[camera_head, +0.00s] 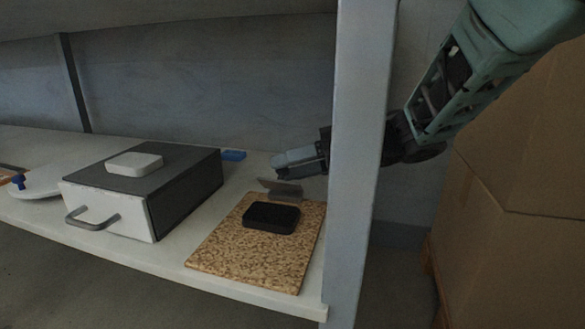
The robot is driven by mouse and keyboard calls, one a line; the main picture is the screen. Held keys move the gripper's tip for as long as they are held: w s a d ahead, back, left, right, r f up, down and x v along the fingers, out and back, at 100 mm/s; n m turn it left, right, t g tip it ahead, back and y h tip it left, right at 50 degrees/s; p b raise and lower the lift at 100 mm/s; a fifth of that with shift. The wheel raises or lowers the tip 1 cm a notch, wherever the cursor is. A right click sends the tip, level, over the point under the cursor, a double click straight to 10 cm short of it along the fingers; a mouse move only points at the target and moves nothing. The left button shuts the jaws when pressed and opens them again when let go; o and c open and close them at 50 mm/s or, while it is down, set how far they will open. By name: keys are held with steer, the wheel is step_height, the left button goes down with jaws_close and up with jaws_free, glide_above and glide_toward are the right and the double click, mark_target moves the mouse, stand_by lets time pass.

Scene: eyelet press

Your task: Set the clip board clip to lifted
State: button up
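The clip board (225,250) is a brown speckled board lying flat near the right end of the white shelf. Its grey metal clip (280,188) is at the far edge of the board, and its plate looks tilted up from the board. My gripper (279,166) comes in from the right, past the upright post, with its grey fingertips just above and behind the clip. I cannot tell whether the fingertips touch the clip, or whether they are apart or closed. The post hides part of my wrist.
A black rounded block (271,217) lies on the board, just in front of the clip. A grey-and-white drawer box (190,190) with a white block (134,163) on top stands left. A blue item (233,155) lies behind. The grey post (355,170) is close to my arm; cardboard boxes (520,190) stand right.

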jaws_close()
steer(key=shift+w+d+m+g+y+p, duration=0.3)
steer(key=shift+w+m+p, duration=0.15)
steer(key=shift+m+p, duration=0.4)
steer(key=shift+w+f+m, duration=0.1)
steer(key=shift+w+m, duration=0.05)
steer(key=shift+m, duration=0.2)
steer(key=shift+o, duration=0.5)
jaws_free()
steer(key=p+v, duration=0.4)
steer(key=v, duration=0.2)
steer(key=shift+w+d, duration=0.1)
steer(key=shift+d, duration=0.05)
steer(key=shift+d+p, duration=0.3)
steer(key=shift+d, duration=0.25)
